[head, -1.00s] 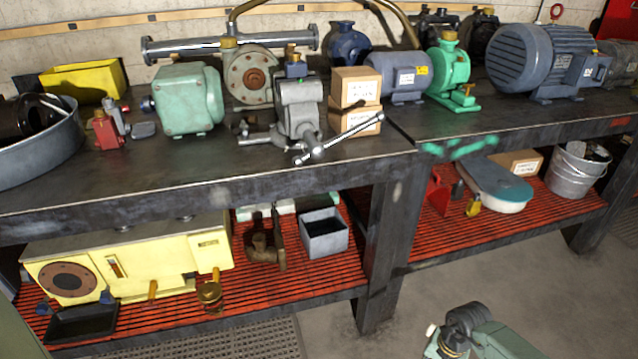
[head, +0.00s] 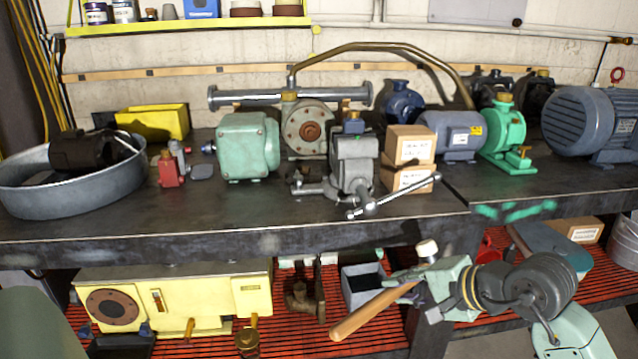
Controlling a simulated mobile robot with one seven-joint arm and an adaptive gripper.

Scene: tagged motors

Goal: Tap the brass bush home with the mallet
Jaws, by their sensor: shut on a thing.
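My gripper (head: 402,288) is at the lower right of centre in the head view, in front of the bench's front edge. It is shut on the mallet, whose wooden handle (head: 365,315) points down and left. A pale mallet face (head: 428,249) shows above the gripper; much of the head is hidden by the gripper. On the bench, the grey vise (head: 354,165) holds a blue block (head: 353,127). A small brass piece (head: 353,115), seemingly the bush, sits on top of it. How deep it sits is too small to tell. The mallet is apart from it, lower and nearer.
A brass pipe (head: 385,46) arches behind. The lower red shelf (head: 290,330) is crowded.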

